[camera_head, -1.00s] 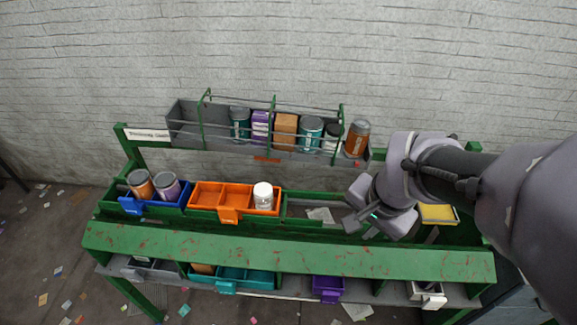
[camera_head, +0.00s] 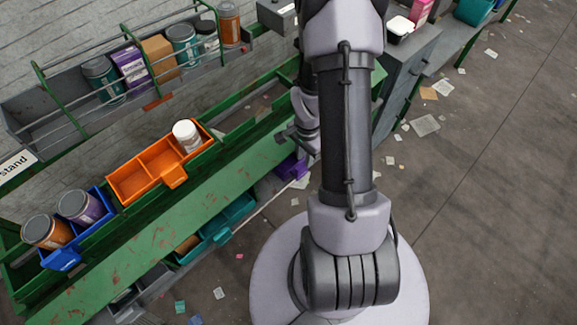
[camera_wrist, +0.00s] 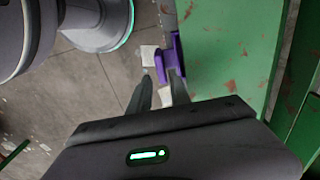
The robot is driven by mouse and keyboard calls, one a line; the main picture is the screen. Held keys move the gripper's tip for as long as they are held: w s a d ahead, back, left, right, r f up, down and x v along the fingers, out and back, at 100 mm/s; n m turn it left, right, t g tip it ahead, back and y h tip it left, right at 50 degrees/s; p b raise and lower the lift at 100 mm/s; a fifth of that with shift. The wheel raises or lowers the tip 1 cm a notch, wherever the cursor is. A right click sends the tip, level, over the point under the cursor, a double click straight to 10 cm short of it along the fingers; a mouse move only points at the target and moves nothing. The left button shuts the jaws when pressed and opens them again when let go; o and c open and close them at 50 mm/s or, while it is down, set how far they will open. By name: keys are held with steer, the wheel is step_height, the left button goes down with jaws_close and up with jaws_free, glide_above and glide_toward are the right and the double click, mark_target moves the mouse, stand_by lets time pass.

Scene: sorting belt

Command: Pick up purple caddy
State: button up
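The purple caddy (camera_head: 291,167) sits on the lower shelf at the bench's right part, partly hidden by my arm in the head view. In the wrist view the purple caddy (camera_wrist: 177,57) sticks out from under the green board, just beyond the fingertips. My gripper (camera_wrist: 160,80) is open, with a gap between its two fingers and nothing seen held. In the head view my gripper (camera_head: 290,136) is near the bench's front edge, close to the caddy; whether they touch I cannot tell.
The green bench board (camera_head: 165,235) overhangs the lower shelf. A teal bin (camera_head: 222,222) sits further left there. An orange bin (camera_head: 140,178) with a white jar (camera_head: 187,134) and a blue bin (camera_head: 62,258) with two cans stand above. The floor in front is open, with scattered paper.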

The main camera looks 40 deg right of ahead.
mark_target(302, 165)
steer(key=f+b, duration=0.1)
steer(key=f, duration=0.1)
steer(key=f+b, duration=0.2)
steer(key=f, duration=0.1)
steer(key=shift+w+a+f, duration=0.15)
steer(key=shift+a+f, duration=0.15)
steer(key=shift+r, duration=0.1)
jaws_close()
stand_by(0.9)
